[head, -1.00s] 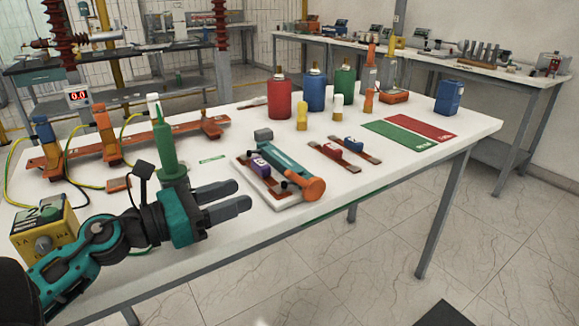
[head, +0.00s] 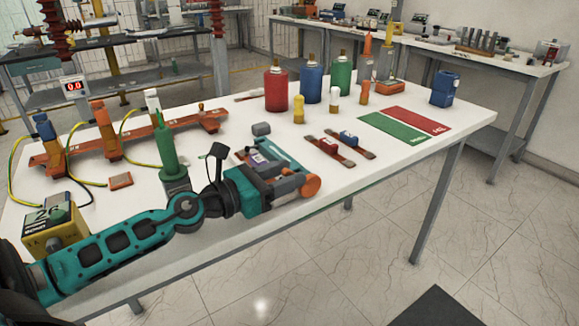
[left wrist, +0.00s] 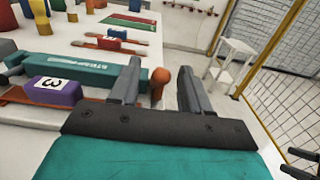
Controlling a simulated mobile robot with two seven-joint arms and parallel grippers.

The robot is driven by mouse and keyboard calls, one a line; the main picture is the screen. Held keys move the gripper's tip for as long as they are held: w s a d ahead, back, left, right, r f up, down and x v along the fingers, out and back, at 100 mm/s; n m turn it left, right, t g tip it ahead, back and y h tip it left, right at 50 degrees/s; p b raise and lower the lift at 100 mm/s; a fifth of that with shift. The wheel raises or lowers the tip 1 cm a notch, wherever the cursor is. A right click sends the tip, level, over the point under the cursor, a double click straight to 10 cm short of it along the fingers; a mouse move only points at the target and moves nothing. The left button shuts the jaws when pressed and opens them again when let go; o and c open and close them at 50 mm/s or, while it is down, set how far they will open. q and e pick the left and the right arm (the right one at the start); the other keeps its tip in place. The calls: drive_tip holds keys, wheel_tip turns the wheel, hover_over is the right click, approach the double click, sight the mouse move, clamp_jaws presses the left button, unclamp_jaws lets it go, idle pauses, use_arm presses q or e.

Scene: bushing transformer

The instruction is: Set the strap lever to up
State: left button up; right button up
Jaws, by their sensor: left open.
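The strap lever is a teal bar (head: 283,155) with an orange round knob (head: 311,187) at its near end, on a small board near the table's front edge. In the left wrist view the teal bar (left wrist: 85,78) lies low at the left, and the orange knob (left wrist: 160,80) shows between the fingers. My left gripper (head: 294,186) is open, with one finger on each side of the knob (left wrist: 159,70). Part of the board is hidden behind the gripper. Two dark prongs at the left wrist view's right edge may be my right gripper (left wrist: 299,163).
A purple block marked 3 (left wrist: 54,91) sits beside the lever. Red and blue blocks on straps (head: 336,145) lie to the right. A green cone-shaped post (head: 168,150) stands close behind my left arm. Bottles (head: 311,84) stand farther back.

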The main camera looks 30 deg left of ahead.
use_arm(q)
drive_tip(key=shift+w+d, duration=0.25)
drive_tip(key=shift+w, duration=0.35)
drive_tip(key=shift+c, duration=0.5)
clamp_jaws()
